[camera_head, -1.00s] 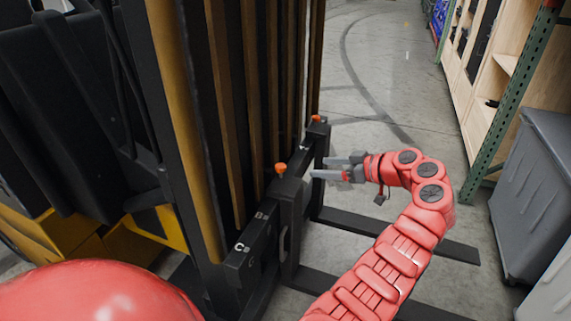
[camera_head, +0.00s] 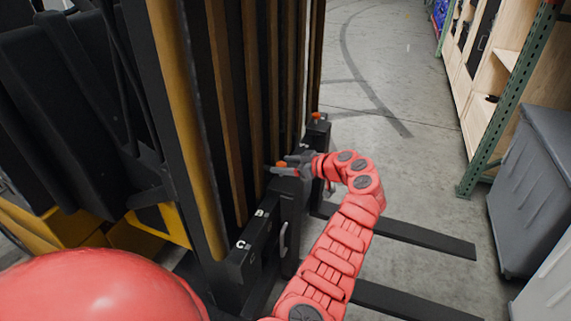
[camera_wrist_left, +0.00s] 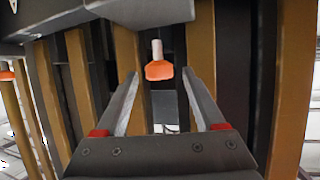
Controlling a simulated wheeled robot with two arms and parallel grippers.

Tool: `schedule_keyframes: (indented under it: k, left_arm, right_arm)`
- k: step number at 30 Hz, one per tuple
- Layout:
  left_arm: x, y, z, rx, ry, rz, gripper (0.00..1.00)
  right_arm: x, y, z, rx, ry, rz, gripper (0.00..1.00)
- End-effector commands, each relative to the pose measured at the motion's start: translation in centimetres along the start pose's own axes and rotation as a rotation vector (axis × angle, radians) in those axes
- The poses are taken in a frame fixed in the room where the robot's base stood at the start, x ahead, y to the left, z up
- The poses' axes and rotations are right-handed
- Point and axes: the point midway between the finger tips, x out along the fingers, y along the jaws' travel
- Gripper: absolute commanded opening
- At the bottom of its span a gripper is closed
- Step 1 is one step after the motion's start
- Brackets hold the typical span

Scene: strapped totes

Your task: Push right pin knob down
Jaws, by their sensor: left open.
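Two orange pin knobs stand on the black fork carriage (camera_head: 262,224) of a forklift. The nearer knob (camera_head: 282,165) is at my left gripper (camera_head: 277,165); the farther knob (camera_head: 316,116) is beyond it, up and right. In the left wrist view the nearer knob (camera_wrist_left: 160,71) lies between the two open fingers (camera_wrist_left: 161,76), near their tips, with no clear contact. A pale pin shaft (camera_wrist_left: 157,48) shows between its orange head and the carriage. The other knob (camera_wrist_left: 7,76) shows at that view's left edge. My right gripper is not in view.
Two black forks (camera_head: 410,237) stick out low to the right. The mast with yellow and brown uprights (camera_head: 183,130) rises behind the carriage. Grey bins (camera_head: 540,190) and a wooden shelf with a green post (camera_head: 507,100) stand at the right. The floor between is clear.

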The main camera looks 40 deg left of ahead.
Motion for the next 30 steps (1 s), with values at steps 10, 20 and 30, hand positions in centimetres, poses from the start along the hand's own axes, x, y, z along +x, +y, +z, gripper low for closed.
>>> schedule_keyframes:
  k: [10, 20, 30]
  left_arm:
    - [-0.03, 0.00, -0.02, 0.000, 0.000, 0.000, 0.21]
    - [-0.04, -0.01, -0.02, 0.000, 0.000, 0.000, 0.00]
    - [-0.05, 0.00, -0.02, 0.000, 0.000, 0.000, 0.00]
  right_arm:
    - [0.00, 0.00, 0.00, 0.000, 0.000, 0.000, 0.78]
    - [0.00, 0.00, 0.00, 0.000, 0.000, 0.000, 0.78]
    - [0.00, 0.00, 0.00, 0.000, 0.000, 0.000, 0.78]
